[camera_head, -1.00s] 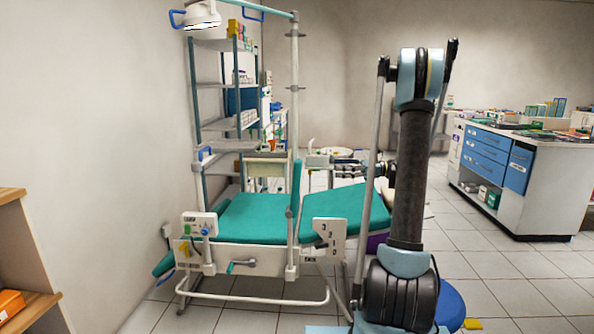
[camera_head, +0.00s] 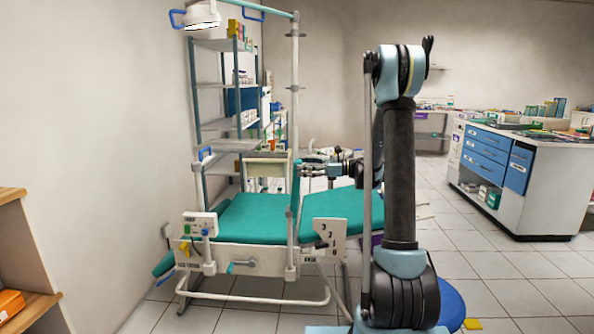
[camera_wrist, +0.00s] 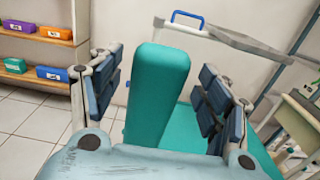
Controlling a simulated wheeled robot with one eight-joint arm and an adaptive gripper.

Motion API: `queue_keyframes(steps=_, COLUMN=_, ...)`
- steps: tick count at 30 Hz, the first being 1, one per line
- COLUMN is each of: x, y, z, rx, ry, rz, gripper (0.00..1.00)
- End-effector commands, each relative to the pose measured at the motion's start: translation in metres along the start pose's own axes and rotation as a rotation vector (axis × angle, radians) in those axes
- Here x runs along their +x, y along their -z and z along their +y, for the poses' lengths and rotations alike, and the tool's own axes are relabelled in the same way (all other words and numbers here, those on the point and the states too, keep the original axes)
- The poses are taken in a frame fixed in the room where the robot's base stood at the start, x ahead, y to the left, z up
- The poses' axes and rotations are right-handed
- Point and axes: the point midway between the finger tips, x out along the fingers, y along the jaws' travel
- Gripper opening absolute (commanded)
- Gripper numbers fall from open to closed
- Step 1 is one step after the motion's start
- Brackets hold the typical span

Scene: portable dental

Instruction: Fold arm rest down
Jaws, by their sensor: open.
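In the wrist view the arm rest (camera_wrist: 158,92) stands between my two fingers, with visible gaps on both sides. My gripper (camera_head: 304,168) is open and sits at the upper part of the arm rest, on its right side in the head view. The wrist view shows my gripper (camera_wrist: 165,92) with dark padded fingers spread wide. The arm rest's lower end is hidden in the wrist view by my gripper's body.
A white pole (camera_head: 293,90) rises close behind the arm rest. A shelf rack (camera_head: 225,120) stands behind the chair. A wooden shelf (camera_head: 22,270) is at the left and a blue-drawer cabinet (camera_head: 490,155) at the right. Floor between chair and cabinet is clear.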

Motion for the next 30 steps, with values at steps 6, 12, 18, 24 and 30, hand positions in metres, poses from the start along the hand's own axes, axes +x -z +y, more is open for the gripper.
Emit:
queue_keyframes(steps=6, x=0.021, y=0.000, z=0.000, rx=0.000, ry=-0.002, rz=0.000, gripper=0.70)
queue_keyframes(steps=12, x=0.026, y=0.000, z=0.000, rx=0.000, ry=0.000, rz=0.000, gripper=0.70)
queue_keyframes(steps=18, x=0.026, y=0.000, z=0.000, rx=0.000, ry=0.000, rz=0.000, gripper=0.68)
queue_keyframes(steps=24, x=0.026, y=0.000, z=0.000, rx=0.000, ry=0.000, rz=0.000, gripper=0.22)
queue_keyframes(steps=30, x=0.026, y=0.000, z=-0.001, rx=0.000, ry=0.001, rz=0.003, gripper=0.06)
